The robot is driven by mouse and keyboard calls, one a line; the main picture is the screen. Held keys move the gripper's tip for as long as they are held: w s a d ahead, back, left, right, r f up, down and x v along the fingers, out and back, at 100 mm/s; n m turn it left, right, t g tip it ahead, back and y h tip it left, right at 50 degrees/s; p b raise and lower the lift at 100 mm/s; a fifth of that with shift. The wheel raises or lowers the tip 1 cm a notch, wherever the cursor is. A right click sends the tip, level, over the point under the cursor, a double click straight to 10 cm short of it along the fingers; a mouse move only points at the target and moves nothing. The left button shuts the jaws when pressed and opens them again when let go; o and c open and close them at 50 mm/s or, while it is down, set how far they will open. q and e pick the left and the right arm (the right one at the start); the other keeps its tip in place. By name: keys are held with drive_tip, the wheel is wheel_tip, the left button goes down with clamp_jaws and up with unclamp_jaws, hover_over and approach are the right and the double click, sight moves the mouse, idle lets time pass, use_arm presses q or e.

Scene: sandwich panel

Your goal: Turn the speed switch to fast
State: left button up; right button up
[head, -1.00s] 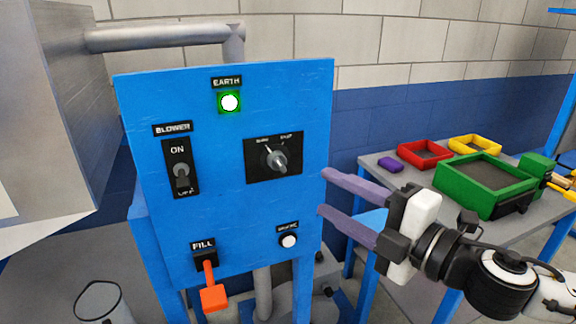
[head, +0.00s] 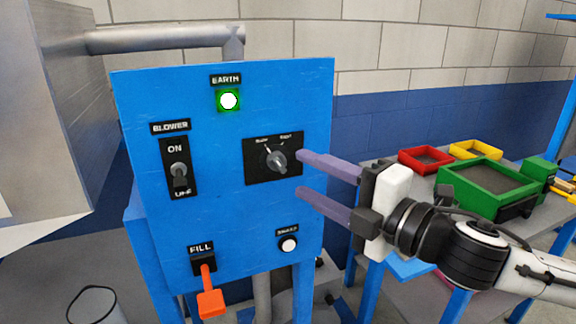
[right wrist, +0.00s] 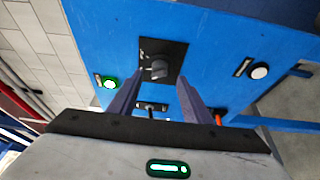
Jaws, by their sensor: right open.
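The speed switch is a grey rotary knob (head: 277,160) on a black plate (head: 256,177) at the right of the blue panel (head: 215,230). Two small labels sit above the knob, too blurred to read surely; its pointer tilts toward the upper left one. My right gripper (head: 299,174) is open and empty, its two purple fingers pointing left, with tips just right of the knob and apart from it. In the right wrist view, the knob (right wrist: 159,70) shows ahead between the fingers (right wrist: 156,95). My left gripper is not in view.
The panel also carries a green-lit EARTH button (head: 229,100), a BLOWER toggle (head: 180,173), an orange FILL lever (head: 209,300) and a white button (head: 289,245). A table with a green tray (head: 505,204), a red tray (head: 402,162) and a yellow tray (head: 490,147) stands right.

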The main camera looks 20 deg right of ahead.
sight(284, 166)
drive_tip(key=p+x, duration=0.1)
drive_tip(key=x, duration=0.3)
drive_tip(key=shift+w+a+r, duration=0.1)
drive_tip(key=shift+r, duration=0.1)
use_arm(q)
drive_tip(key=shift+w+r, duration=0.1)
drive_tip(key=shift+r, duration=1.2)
use_arm(e)
drive_tip(key=shift+x, duration=0.75)
drive_tip(key=shift+f, duration=0.15)
drive_tip(key=c, duration=1)
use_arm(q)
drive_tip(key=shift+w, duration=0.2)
